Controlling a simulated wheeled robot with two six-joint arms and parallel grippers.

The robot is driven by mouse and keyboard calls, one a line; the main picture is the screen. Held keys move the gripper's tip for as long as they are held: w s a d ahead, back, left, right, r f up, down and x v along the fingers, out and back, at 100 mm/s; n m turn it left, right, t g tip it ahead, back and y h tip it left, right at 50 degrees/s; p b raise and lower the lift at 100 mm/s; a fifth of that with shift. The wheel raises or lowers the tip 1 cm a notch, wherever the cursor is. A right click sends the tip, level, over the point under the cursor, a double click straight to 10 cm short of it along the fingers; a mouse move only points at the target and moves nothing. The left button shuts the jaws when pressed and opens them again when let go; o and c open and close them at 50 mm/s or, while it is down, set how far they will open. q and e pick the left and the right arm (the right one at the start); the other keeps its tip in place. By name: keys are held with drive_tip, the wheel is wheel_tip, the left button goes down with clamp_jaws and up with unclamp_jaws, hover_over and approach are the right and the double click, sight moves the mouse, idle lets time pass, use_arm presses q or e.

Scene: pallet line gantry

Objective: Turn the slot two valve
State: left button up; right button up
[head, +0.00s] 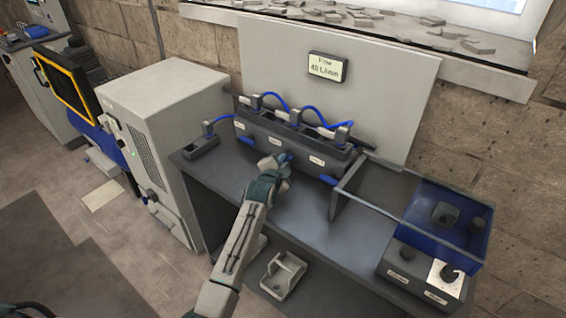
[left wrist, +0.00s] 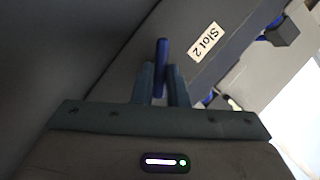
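The slot two valve has a blue lever handle (left wrist: 162,52), seen in the left wrist view beside the white "Slot 2" label (left wrist: 206,42). My left gripper (left wrist: 161,82) has one finger on each side of this handle, close against it, and looks shut on it. In the head view my left gripper (head: 284,163) reaches the front of the dark manifold block (head: 262,139) at its middle slot and partly covers the handle. My right gripper is not in view.
Blue handles of the neighbouring slots sit left (head: 247,141) and right (head: 328,180). Blue hoses (head: 272,99) run above the block. A display (head: 328,67) reads 40 L/min. A blue bin (head: 447,215) and a knob box (head: 420,272) stand right. The bench top (head: 300,213) is mostly clear.

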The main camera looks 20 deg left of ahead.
use_arm(q)
clamp_jaws()
drive_tip(key=shift+a+r+n+g+h+p, duration=0.1)
drive_tip(key=shift+r+n+g+h+p, duration=0.25)
drive_tip(key=shift+n+p, duration=0.45)
drive_tip(key=shift+w+a+f+n+g+h+p, duration=0.1)
drive_tip(key=shift+n+g+h+p, duration=0.25)
drive_tip(key=shift+n+h+p, duration=0.4)
drive_tip(key=shift+a+n+g, duration=0.1)
drive_tip(key=shift+n+g, duration=0.2)
drive_tip(key=shift+n, duration=0.65)
drive_tip(key=shift+w+a+n+g+h+b, duration=0.15)
drive_tip(key=shift+n+g+h+b, duration=0.35)
drive_tip(key=shift+n+h, duration=0.7)
